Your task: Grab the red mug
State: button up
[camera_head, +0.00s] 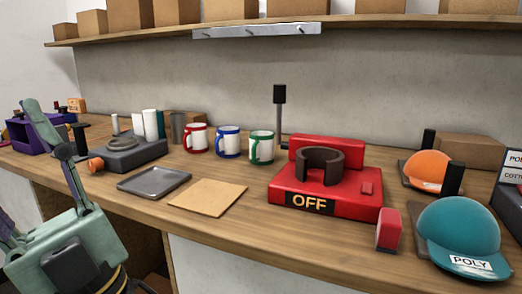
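The red mug (196,138) is white with a red rim, handle and base band. It stands upright on the wooden counter, left of a blue mug (228,141) and a green mug (261,148). The mugs stand in a row, a little apart, near the back wall. Parts of my arm show at the lower left, but no gripper fingers can be made out. Nothing is seen touching the red mug.
A red mug press (325,209) marked OFF stands right of the mugs. A grey tray (153,181) and a tan sheet (207,196) lie in front of them. Left are white cylinders and a grey machine (122,155). Caps (460,236) stand at the right. A shelf with boxes runs above.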

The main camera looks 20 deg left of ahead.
aim_at(195, 138)
jog(key=k+j, duration=0.1)
jog(key=j, duration=0.35)
jog(key=k+j, duration=0.1)
jog(key=j, duration=0.35)
jog(key=k+j, duration=0.1)
jog(key=j, duration=0.35)
jog(key=k+j, duration=0.15)
jog(key=j, duration=0.3)
jog(key=k+j, duration=0.1)
jog(key=j, duration=0.35)
jog(key=i+j, duration=0.1)
jog(key=i, duration=1.4)
